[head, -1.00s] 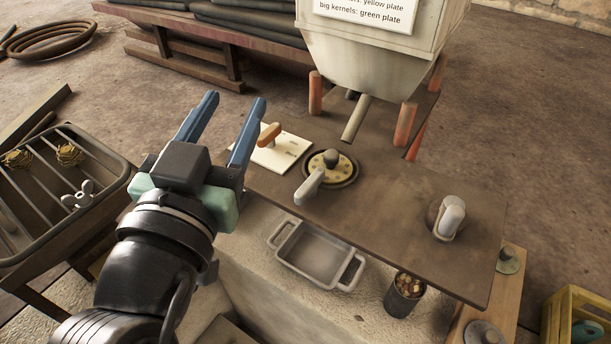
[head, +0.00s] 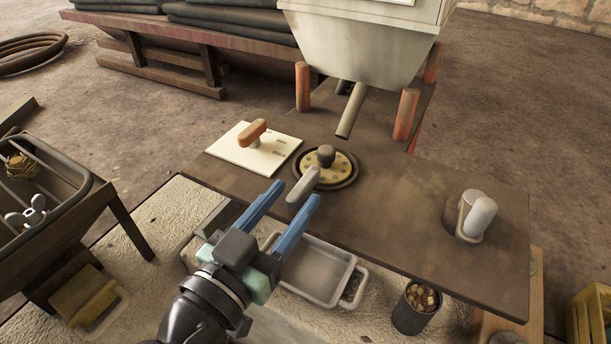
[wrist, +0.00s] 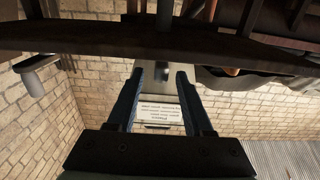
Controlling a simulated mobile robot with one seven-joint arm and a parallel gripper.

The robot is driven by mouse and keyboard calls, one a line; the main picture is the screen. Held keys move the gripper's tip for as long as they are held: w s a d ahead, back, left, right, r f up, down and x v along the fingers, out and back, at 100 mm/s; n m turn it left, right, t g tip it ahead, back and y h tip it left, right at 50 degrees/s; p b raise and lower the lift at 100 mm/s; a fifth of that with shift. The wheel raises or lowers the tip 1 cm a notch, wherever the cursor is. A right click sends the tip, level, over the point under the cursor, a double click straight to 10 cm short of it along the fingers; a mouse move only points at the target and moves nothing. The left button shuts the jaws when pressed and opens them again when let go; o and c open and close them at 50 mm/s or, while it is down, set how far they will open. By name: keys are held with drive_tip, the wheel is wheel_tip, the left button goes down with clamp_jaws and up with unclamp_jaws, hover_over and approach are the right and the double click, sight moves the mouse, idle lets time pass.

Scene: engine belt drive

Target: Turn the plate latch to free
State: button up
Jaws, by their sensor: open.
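The plate latch (head: 303,187) is a short pale grey lever. It sits at the near edge of the round yellow perforated plate (head: 338,168), which has a dark central knob and is set in the brown board (head: 395,215). The lever points toward the lower left, off the knob side. My gripper (head: 296,192) is open, with its two blue fingers reaching up to the latch, one on each side of it in the head view. I cannot tell whether they touch it. In the wrist view a grey shape shows between the fingertips, too dim to name surely.
A white panel with an orange handle (head: 253,133) lies left of the plate. A grey upright lever (head: 478,215) stands at the right. The hopper's spout (head: 351,110) is behind the plate. A grey tray (head: 318,290) and a cup of kernels (head: 415,308) are below the board's near edge.

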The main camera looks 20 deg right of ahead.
sight(317, 166)
drive_tip(key=x, duration=0.4)
drive_tip(key=shift+w+d, duration=0.3)
clamp_jaws()
